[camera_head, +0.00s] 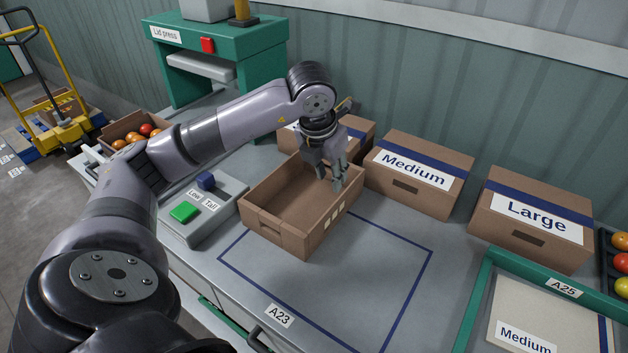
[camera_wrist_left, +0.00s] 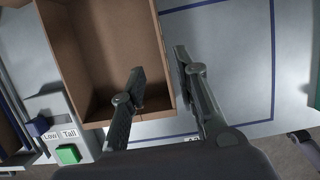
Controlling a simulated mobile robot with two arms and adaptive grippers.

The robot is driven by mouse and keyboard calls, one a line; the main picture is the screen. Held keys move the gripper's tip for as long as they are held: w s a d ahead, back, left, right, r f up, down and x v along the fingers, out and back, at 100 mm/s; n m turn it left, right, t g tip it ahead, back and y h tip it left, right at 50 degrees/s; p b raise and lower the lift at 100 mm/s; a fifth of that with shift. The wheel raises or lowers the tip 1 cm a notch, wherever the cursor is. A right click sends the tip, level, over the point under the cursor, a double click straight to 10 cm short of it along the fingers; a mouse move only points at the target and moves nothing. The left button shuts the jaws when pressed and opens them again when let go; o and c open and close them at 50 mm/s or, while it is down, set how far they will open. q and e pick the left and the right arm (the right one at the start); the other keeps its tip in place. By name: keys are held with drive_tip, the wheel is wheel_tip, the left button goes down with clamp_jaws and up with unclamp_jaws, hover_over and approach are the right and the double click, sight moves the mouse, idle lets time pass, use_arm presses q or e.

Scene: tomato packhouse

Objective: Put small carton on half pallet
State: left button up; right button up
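An open, empty brown carton (camera_head: 280,222) stands on the grey bench, partly inside a blue outlined area; no size name is readable on it. My left gripper (camera_head: 340,184) is over its right wall. The left wrist view shows the gripper (camera_wrist_left: 160,62) open, one finger inside the carton (camera_wrist_left: 110,35) and one outside, the wall between them with visible gaps. Another brown box (camera_head: 357,130) behind my arm has its label mostly hidden. A low blue pallet (camera_head: 28,142) at the far left carries a carton; I cannot tell its size. My right gripper is not in view.
Medium (camera_head: 420,170) and Large (camera_head: 530,215) boxes line the wall. A button panel (camera_head: 225,190) sits left of the open carton; a green lid press (camera_head: 215,45) and tomato crate (camera_head: 118,130) stand beyond. A yellow pallet truck (camera_head: 62,128) is by the pallet. The bench front is clear.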

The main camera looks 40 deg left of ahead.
sight(335, 202)
use_arm(q)
drive_tip(key=p+x, duration=0.1)
drive_tip(key=x, duration=0.4)
drive_tip(key=p+x, duration=0.1)
drive_tip(key=x, duration=0.4)
drive_tip(key=shift+s+f, duration=0.1)
drive_tip(key=shift+f, duration=0.5)
drive_tip(key=p+x, duration=0.1)
drive_tip(key=x, duration=0.1)
drive_tip(key=w+p+x, duration=0.1)
drive_tip(key=x, duration=0.1)
drive_tip(key=shift+w+f, duration=0.1)
drive_tip(key=shift+f, duration=0.25)
drive_tip(key=shift+c, duration=0.3)
clamp_jaws()
drive_tip(key=shift+r, duration=0.1)
